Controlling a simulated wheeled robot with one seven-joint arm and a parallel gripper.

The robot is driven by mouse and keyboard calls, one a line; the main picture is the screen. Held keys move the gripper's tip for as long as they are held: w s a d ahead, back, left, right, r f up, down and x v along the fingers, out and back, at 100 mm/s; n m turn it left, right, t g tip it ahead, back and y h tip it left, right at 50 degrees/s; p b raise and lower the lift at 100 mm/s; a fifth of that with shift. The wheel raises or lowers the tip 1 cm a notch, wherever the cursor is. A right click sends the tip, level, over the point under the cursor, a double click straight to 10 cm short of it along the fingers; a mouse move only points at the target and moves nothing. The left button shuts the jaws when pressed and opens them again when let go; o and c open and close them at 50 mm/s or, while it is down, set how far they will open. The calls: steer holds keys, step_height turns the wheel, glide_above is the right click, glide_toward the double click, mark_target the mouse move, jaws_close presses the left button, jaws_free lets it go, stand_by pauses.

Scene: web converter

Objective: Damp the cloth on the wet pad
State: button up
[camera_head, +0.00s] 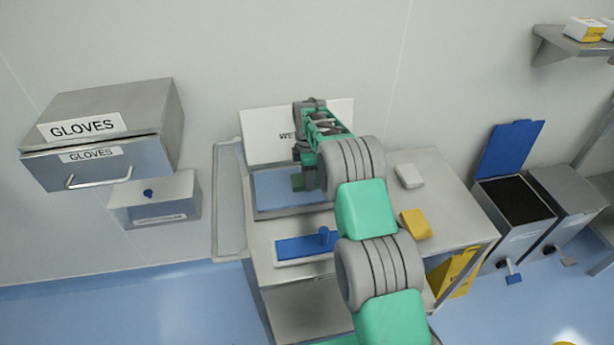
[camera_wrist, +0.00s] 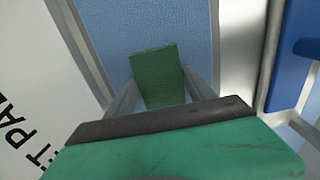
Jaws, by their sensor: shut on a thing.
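My gripper (camera_wrist: 158,95) is shut on a dark green cloth (camera_wrist: 158,75), a small folded block between its fingers. The cloth also shows in the head view (camera_head: 298,182), partly covered by my arm. Below it lies the wet pad (camera_head: 275,188), a blue sheet in a pale tray against a white sign board. The blue pad fills the back of the wrist view (camera_wrist: 115,25). The cloth is over the pad's right part; I cannot tell whether it touches. The sign (camera_wrist: 25,110) shows part of its lettering in the wrist view.
A blue plate with a knob (camera_head: 300,245) lies in front of the pad. A white block (camera_head: 409,176) and a yellow block (camera_head: 415,223) sit right on the steel cart (camera_head: 440,185). A GLOVES box (camera_head: 110,130) hangs left; an open blue-lidded bin (camera_head: 512,200) stands right.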

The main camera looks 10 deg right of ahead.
stand_by(0.4)
steer(key=shift+r+p, duration=1.5)
steer(key=shift+r, duration=2)
